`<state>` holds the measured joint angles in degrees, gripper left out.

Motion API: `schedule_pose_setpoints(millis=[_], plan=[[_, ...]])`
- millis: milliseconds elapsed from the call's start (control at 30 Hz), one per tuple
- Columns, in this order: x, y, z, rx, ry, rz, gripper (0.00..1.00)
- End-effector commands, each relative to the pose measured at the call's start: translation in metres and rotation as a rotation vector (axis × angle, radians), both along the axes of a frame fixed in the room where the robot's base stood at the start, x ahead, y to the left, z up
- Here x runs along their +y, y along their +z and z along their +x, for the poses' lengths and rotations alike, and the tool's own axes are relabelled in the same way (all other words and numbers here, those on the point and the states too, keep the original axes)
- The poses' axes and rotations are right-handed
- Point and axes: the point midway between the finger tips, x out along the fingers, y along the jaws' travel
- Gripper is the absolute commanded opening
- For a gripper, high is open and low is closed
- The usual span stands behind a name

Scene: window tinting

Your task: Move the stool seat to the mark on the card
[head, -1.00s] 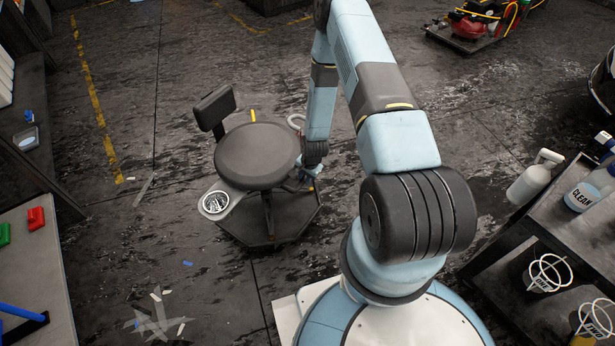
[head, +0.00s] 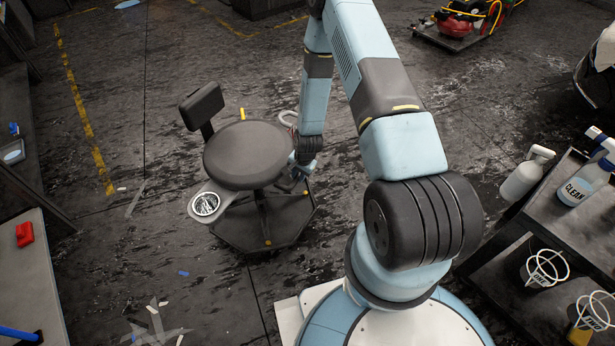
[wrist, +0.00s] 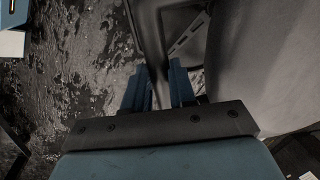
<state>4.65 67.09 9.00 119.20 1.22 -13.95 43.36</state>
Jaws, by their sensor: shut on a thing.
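The stool has a round dark grey seat (head: 247,155), a small backrest (head: 202,105) and a dark polygonal base (head: 235,235). A grey side holder with a round dish (head: 205,204) sticks out at its front left. My gripper (head: 302,172) is low at the seat's right edge, partly hidden by my arm. In the wrist view my gripper (wrist: 160,88) is shut on a dark bar (wrist: 150,45) beside the large grey seat (wrist: 265,60). A yellow strip (head: 243,114) shows behind the seat. I cannot make out a card or its mark.
A cart (head: 545,235) with spray bottles and buckets stands at the right. A bench (head: 30,290) with a red tool (head: 25,234) is at the left. Open, wet-looking floor (head: 110,235) lies between the left bench and the stool.

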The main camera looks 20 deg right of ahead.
Motion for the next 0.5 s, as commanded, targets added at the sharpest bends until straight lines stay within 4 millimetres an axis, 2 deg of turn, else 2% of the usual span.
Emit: schedule_pose_setpoints(millis=[33, 333, 367, 500], plan=[[0.0054, 0.0039, 0.0032, -0.009, 0.009, 0.003, 0.0], [0.0046, 0.0045, 0.003, -0.008, 0.011, 0.003, 0.0], [0.0046, 0.0045, 0.003, -0.008, 0.011, 0.003, 0.27], [0.0037, 0.0041, 0.0023, -0.006, 0.01, 0.002, 0.41]])
